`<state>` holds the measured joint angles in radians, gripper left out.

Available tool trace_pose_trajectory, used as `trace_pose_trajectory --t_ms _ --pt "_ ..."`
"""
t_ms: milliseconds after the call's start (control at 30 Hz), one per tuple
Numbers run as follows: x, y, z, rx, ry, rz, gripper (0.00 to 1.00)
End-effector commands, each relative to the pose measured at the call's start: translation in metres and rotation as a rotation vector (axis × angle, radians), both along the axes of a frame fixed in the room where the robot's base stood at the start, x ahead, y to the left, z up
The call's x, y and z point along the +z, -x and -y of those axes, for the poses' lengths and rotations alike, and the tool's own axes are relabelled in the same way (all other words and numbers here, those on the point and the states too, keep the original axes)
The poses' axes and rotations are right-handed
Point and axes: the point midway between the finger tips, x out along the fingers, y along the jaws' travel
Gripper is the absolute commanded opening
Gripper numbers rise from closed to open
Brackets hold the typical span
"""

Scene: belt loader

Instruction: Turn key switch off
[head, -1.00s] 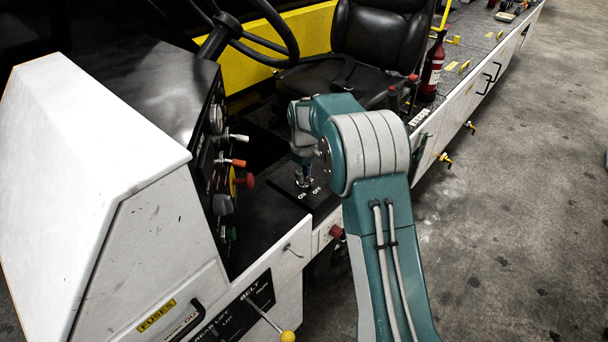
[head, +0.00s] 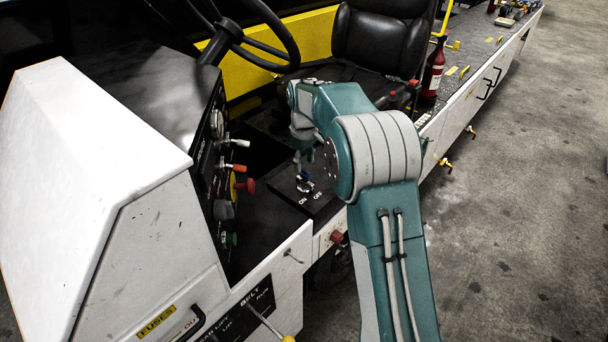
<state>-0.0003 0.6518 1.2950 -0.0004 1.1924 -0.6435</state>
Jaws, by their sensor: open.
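The key switch (head: 305,184) has a small dark-blue key on a black panel. The labels ON and OFF are printed in white beside it, ON to the left and OFF to the right. The key's exact angle is too small to read. My gripper (head: 304,161) points down just above the key switch, with its fingers open. A small gap seems to lie between the fingertips and the key. My arm comes up from the lower right and bends over toward the panel.
A steering wheel (head: 256,38) and a black seat (head: 381,42) stand behind the panel. Levers and a red knob (head: 246,185) stick out from the dash at left. A red fire extinguisher (head: 434,70) stands at right. Concrete floor (head: 520,220) is clear at right.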

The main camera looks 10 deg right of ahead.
Motion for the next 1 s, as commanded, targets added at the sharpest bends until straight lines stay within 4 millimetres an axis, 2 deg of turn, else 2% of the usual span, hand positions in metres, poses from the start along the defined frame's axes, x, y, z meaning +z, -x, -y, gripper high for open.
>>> trace_pose_trajectory --t_ms 100,300,733,867,1000 --pt "0.026 -0.001 -0.001 0.0 0.001 0.004 0.58" --pt "0.049 -0.001 -0.001 0.001 0.0 0.001 0.58" --pt "0.057 0.001 -0.001 -0.004 0.0 0.005 0.58" --pt "0.079 0.019 -0.001 -0.038 -0.001 0.034 0.58" --pt "0.11 0.054 0.0 -0.105 -0.004 0.087 0.58"
